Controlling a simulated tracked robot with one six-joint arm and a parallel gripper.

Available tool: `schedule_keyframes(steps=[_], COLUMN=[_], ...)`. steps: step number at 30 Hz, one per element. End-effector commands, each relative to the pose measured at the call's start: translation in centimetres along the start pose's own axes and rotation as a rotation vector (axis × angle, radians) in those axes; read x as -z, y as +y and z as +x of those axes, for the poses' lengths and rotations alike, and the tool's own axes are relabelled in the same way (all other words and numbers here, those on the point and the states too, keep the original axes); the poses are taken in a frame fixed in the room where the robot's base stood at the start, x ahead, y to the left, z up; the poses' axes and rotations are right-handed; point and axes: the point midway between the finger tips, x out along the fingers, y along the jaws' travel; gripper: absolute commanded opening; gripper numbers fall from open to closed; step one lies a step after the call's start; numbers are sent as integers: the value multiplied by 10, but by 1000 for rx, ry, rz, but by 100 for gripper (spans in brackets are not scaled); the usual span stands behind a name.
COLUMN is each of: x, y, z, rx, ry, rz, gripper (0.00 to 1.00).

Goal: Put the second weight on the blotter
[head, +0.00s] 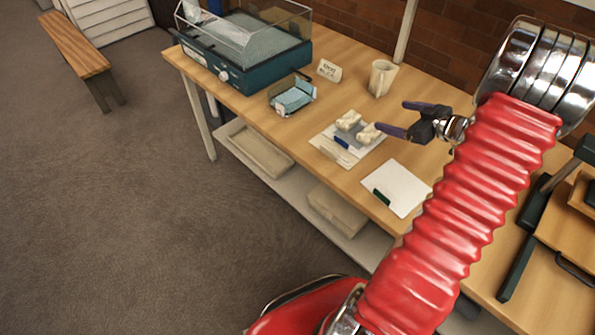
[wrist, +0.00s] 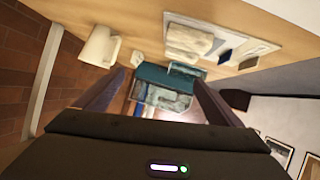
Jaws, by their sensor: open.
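Two cream-coloured weights, one at the back left (head: 348,121) and one nearer my gripper (head: 367,133), rest on a pale sheet (head: 330,150), which looks like the blotter. A small blue item lies beside them on the sheet. My gripper (head: 392,117) is open and empty, its purple fingers apart at the right of the nearer weight. Contact cannot be told. In the wrist view, the open fingers (wrist: 160,95) have nothing between them up close. A cream weight (wrist: 188,42) shows above them; whether the second is behind it is unclear.
A white sheet with a green item (head: 400,190) lies nearer the front edge. A mug (head: 382,77), a small sign (head: 329,70) and a small tray with blue contents (head: 293,97) stand behind. A teal clear-lidded case (head: 250,72) fills the back left. Dark-framed wooden equipment (head: 570,228) stands right.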

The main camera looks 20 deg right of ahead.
Motion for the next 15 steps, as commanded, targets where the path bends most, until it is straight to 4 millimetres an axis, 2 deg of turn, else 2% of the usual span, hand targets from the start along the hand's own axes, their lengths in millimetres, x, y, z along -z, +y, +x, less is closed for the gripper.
schedule_keyframes(steps=[1,7,15], x=[20,84,157], y=[2,7,-12], z=[6,16,10], rx=[-35,-195,-372], ry=[-12,-68,-136], rz=[-28,-89,-108], gripper=[89,89,89])
